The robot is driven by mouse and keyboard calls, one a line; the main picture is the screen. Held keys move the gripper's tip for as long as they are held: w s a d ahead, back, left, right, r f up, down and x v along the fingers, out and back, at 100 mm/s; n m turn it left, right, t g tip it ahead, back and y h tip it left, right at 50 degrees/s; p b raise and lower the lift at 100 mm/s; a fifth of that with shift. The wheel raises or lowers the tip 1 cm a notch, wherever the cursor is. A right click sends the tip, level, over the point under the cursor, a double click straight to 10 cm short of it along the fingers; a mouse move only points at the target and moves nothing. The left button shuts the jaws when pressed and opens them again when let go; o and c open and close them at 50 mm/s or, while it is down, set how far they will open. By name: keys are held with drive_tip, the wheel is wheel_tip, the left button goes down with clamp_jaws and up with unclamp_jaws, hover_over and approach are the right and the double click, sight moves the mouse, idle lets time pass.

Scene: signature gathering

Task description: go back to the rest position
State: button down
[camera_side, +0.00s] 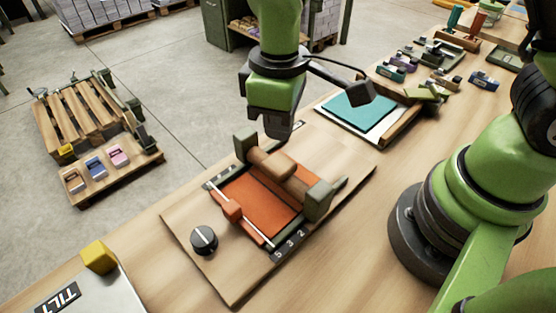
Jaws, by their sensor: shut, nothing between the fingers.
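My gripper (279,131) hangs from the green arm at the upper middle of the side view, pointing down. Its dark fingers are shut and nothing shows between them. It is above the back edge of a wooden board (190,222), near a device on that board. The device has a brown roller (277,166) between two green blocks, an orange sheet (260,208) under it, and an orange slider (232,208) on a pale rail. The picture does not make clear how high the fingertips are above the device.
A black knob (204,239) is on the board's front left. A yellow cube (98,257) sits on a grey plate marked TILT (80,290). Teal sheets (357,107) lie in a tray behind right. Several small stamp-like items (398,67) fill the back right.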

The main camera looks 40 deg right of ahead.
drive_tip(key=s+d+r+m+t+y, duration=0.1)
drive_tip(key=d+r+m, duration=0.15)
drive_tip(key=r, duration=0.25)
drive_tip(key=s+d+r+m+t, duration=0.1)
drive_tip(key=d+r+m+t, duration=0.15)
drive_tip(key=r, duration=0.35)
drive_tip(key=s+d+r+m+t+y, duration=0.1)
drive_tip(key=s+d+r+m+t, duration=0.2)
drive_tip(key=s, duration=0.6)
wheel_tip(320, 180, up, 3)
drive_tip(key=shift+s+d+r+m+t, duration=0.2)
drive_tip(key=shift+s+d+m+t, duration=0.15)
drive_tip(key=shift+d+m, duration=0.65)
drive_tip(key=shift+a, duration=0.1)
